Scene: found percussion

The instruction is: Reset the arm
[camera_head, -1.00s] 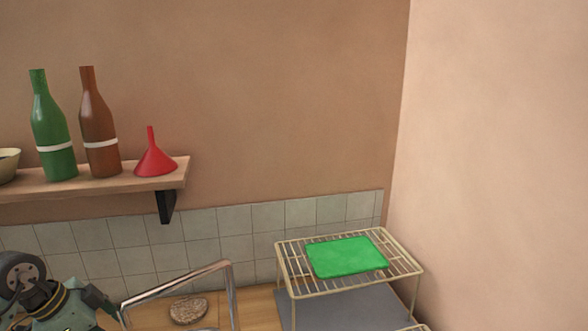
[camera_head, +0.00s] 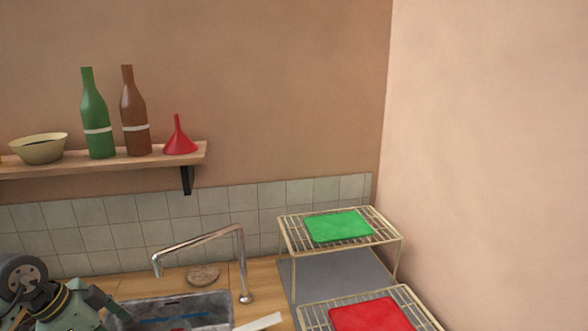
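Part of my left arm (camera_head: 65,305) shows at the lower left corner, a grey-green link with dark joints and a yellow ring. It is cut off by the bottom edge. I cannot make out the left gripper's fingers, so its opening does not show. The arm is in front of the counter, left of the sink in the picture. It visibly holds nothing. My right arm and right gripper are not in view.
A metal faucet (camera_head: 200,241) rises over a sink (camera_head: 215,302). Wire racks with a green board (camera_head: 338,226) and a red board (camera_head: 370,315) stand at the right. A wall shelf (camera_head: 85,165) holds bottles (camera_head: 97,120), a funnel (camera_head: 179,140) and a bowl (camera_head: 38,150).

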